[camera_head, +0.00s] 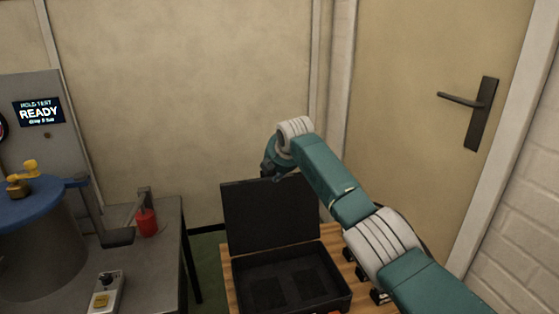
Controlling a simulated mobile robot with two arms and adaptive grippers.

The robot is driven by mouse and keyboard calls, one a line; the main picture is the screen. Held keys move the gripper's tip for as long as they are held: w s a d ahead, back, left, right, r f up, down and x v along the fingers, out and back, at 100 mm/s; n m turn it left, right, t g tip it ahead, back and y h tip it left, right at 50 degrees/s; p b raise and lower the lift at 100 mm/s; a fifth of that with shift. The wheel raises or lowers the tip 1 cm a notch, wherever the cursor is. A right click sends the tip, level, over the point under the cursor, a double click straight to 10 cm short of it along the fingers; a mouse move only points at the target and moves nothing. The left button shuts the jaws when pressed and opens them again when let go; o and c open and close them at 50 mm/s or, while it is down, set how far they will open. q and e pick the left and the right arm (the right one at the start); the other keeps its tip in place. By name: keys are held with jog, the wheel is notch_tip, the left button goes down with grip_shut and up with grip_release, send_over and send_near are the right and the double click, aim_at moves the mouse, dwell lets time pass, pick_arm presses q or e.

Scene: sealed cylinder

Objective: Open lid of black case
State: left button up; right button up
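The black case (290,279) sits on a wooden table, and its inside shows, with darker recesses in the floor. Its lid (270,214) stands up at the back, tilted close to upright. My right arm comes in from the lower right and reaches over the case's right side. My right gripper (270,168) is at the lid's top edge; it is dark and mostly hidden behind the wrist, so I cannot tell whether it touches the lid or how its fingers stand. My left gripper is not in view.
A grey table (150,260) on the left bears a red object (147,222) and a small control box (106,292). A blue-topped cylinder (40,205) stands far left by a panel reading READY (39,112). A door (425,110) and walls close off the back and right.

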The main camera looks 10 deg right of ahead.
jog(key=v, duration=0.9)
jog(key=shift+s+r, duration=0.15)
jog(key=shift+r, duration=0.1)
jog(key=shift+a, duration=0.15)
